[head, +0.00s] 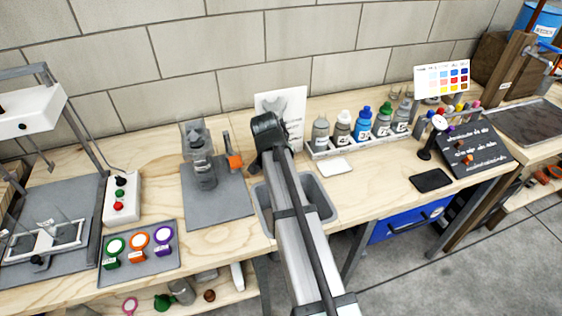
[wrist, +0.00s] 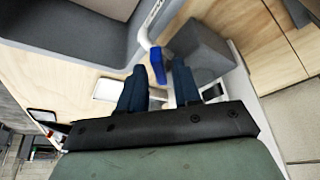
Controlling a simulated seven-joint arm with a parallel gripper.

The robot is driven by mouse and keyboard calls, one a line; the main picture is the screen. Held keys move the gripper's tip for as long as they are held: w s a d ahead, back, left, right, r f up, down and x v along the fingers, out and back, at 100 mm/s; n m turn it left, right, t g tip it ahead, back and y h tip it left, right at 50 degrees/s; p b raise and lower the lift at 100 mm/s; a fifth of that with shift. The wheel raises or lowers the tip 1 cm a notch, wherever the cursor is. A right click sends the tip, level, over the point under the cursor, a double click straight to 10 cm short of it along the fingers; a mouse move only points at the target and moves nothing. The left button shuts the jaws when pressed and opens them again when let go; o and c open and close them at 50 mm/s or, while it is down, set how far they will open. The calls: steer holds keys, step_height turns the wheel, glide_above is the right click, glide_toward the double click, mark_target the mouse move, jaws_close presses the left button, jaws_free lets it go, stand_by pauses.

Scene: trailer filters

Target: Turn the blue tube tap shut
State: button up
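In the wrist view, a small blue tap lever (wrist: 157,65) hangs from the end of a thin pale tube (wrist: 146,38). My gripper (wrist: 160,66) has two dark blue fingers with a clear gap between them. The lever lies between the fingertips or just beyond them; I cannot tell whether either finger touches it. In the head view, my arm reaches to the back middle of the bench, and its dark wrist (head: 268,132) stands in front of a white sheet. The fingers and the tap cannot be made out there.
A dark grey block (wrist: 200,50) stands close beside the lever in the wrist view. In the head view, a grey basin (head: 322,206) lies under my arm. A clear vessel (head: 202,165) stands left on a grey mat (head: 217,206). A bottle rack (head: 318,156) stands right.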

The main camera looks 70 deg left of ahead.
steer(key=shift+o, duration=0.3)
steer(key=shift+r, duration=0.1)
steer(key=v, duration=1.3)
steer(key=shift+r, duration=0.35)
